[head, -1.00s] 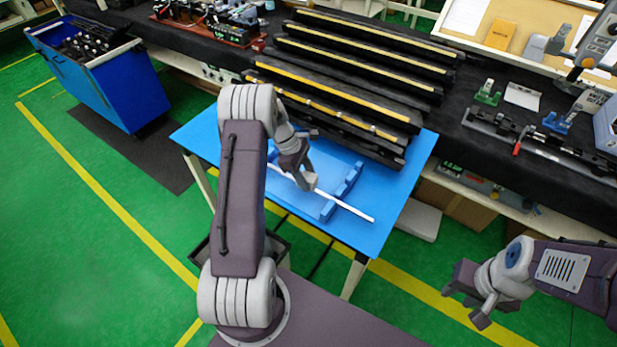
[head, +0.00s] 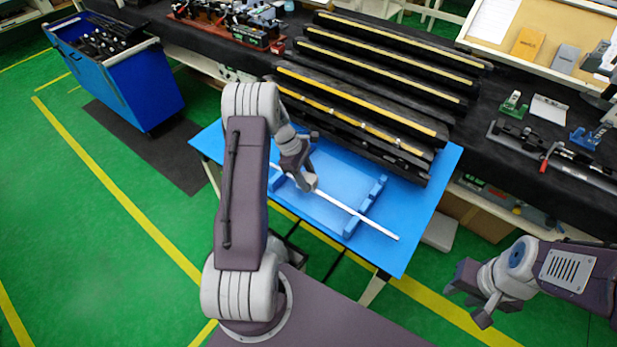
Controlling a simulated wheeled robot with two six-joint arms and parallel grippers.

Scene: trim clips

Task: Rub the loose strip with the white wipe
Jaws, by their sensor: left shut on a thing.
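The loose strip (head: 345,207) is a long thin white bar. It lies slantwise across a blue cradle (head: 374,192) on the blue table (head: 425,205). My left gripper (head: 307,182) is over the strip, left of its middle, shut on a small pale thing, apparently the white wipe (head: 309,183). The wipe seems to touch the strip, though the gripper and its small size hide the exact contact. My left arm covers the strip's far left end. My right gripper (head: 468,297) is open and empty, off to the right above the green floor.
Black racks with yellow-edged bars (head: 375,88) stand just behind the cradle. A black bench (head: 480,150) with tools and clips runs along the back. A blue bin cart (head: 125,85) stands at the left.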

